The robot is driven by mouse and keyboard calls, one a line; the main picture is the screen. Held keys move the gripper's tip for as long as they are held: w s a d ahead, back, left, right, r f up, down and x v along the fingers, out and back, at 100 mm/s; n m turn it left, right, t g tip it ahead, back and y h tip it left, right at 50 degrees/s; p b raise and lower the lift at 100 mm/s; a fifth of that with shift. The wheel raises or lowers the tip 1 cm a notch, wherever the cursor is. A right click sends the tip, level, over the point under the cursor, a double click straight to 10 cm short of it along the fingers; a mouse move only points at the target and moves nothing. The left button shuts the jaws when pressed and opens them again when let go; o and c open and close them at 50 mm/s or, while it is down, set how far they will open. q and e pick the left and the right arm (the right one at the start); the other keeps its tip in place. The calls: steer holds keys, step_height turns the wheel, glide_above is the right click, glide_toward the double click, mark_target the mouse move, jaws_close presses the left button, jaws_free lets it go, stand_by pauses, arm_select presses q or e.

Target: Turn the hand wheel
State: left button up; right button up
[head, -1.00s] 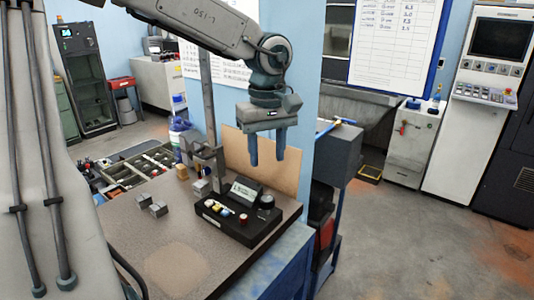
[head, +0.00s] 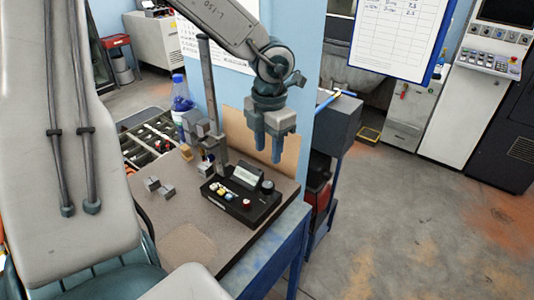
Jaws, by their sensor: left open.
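A black control box (head: 240,204) with a small tilted display (head: 248,177) and several coloured buttons sits on the brown bench top. A dark round knob (head: 267,186) stands at its right rear corner. It looks like the hand wheel, but it is too small to be sure. My left gripper (head: 268,156) hangs with its blue fingers pointing down, above and apart from the knob. The fingers are apart with nothing seen between them. My right gripper is out of view.
A grey upright post (head: 215,100) with a clamp stands left of the gripper. Small metal blocks (head: 160,188) lie on the bench (head: 190,235). A brown board (head: 234,132) stands behind the box. A blue-capped bottle (head: 181,95) and a sorting tray (head: 150,140) are behind.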

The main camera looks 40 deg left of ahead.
mark_target(267, 185)
arm_select(q)
step_height(267, 185, down, 8)
steer(key=n+p, duration=0.1)
steer(key=p, duration=0.1)
steer(key=n+p, duration=0.2)
steer(key=shift+s+f, duration=0.1)
steer(key=shift+f, duration=1.3)
